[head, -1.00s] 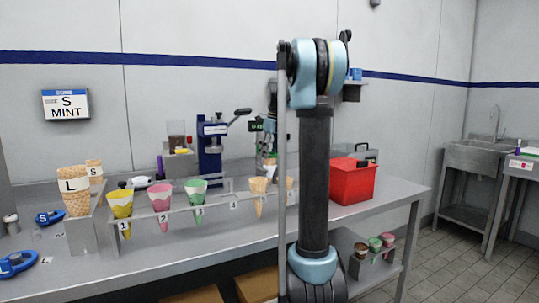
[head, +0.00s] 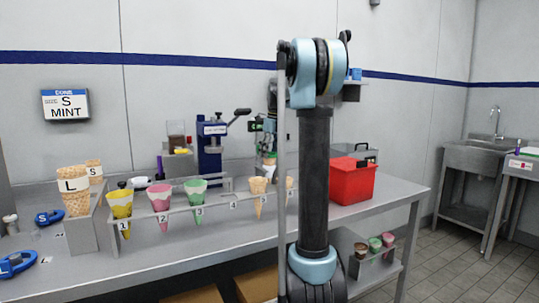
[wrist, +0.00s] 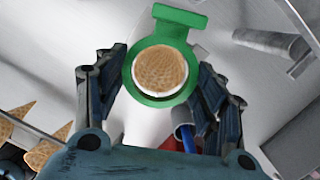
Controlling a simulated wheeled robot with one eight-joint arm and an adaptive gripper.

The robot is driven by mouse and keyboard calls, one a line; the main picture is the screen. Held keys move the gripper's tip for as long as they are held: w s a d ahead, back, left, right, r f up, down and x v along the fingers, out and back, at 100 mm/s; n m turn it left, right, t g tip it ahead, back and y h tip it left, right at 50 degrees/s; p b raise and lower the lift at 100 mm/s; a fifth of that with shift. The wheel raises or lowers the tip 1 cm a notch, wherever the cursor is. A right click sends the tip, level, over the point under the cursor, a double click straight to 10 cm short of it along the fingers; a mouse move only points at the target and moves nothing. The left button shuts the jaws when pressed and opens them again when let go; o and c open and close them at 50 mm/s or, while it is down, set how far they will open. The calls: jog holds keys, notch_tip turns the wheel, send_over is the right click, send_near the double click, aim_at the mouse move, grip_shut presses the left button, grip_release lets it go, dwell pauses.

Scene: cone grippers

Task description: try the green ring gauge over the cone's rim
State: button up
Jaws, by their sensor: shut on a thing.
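In the wrist view, the green ring gauge (wrist: 129,76) lies between my gripper's fingers, its tab pointing away from the palm. My gripper (wrist: 160,66) appears shut on the ring's outer sides. A waffle cone (wrist: 160,70) shows as a round tan patch inside the ring, with a pale band around it. I cannot tell whether the ring touches the cone or only lines up with it. In the head view my gripper is small and partly hidden behind my arm, near the back of the counter.
A rack (head: 147,213) holds yellow (head: 120,205), pink (head: 161,201), green (head: 196,199) and plain cones (head: 258,187); slot 4 looks empty. Blue S (head: 48,217) and L gauges (head: 16,263) lie at left. A red box (head: 352,181) stands right, a blue press (head: 210,146) behind.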

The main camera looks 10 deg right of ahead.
jog(key=shift+f, duration=1.4)
dwell(1.1)
jog(key=o, duration=1.1)
jog(key=shift+r, duration=0.1)
jog(key=r, duration=0.4)
jog(key=d+r, duration=0.1)
jog(key=r, duration=0.2)
jog(key=s+r, duration=0.1)
jog(key=r, duration=0.3)
jog(key=shift+s+d+r, duration=0.1)
jog(key=shift+d+r, duration=0.05)
jog(key=shift+r, duration=0.15)
